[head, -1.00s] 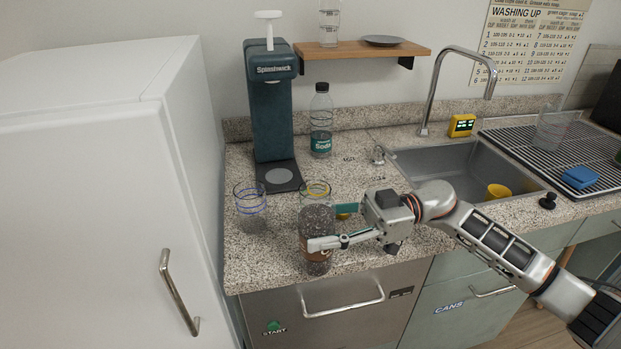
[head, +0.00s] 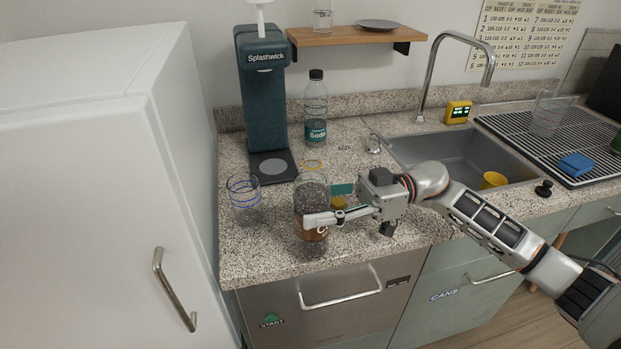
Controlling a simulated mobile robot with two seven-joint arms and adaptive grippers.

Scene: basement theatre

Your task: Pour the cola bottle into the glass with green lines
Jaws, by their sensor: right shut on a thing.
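My right gripper (head: 318,218) is shut on a dark bottle with a brown label (head: 311,231), apparently the cola bottle, near the counter's front edge. Its top is hard to make out against a glass with yellow lines (head: 313,168) that overlaps it from behind. Whether the bottle touches the counter I cannot tell. A glass with blue lines (head: 244,200) stands to its left. I cannot make out a glass with green lines. My left gripper is not in view.
A soda bottle (head: 316,110) and a teal Splashwick dispenser (head: 264,95) stand at the back. The sink (head: 440,150) holds a yellow cup (head: 493,180). A clear glass (head: 546,115) and blue sponge (head: 576,163) are on the drying rack. A white cabinet (head: 90,190) borders the left.

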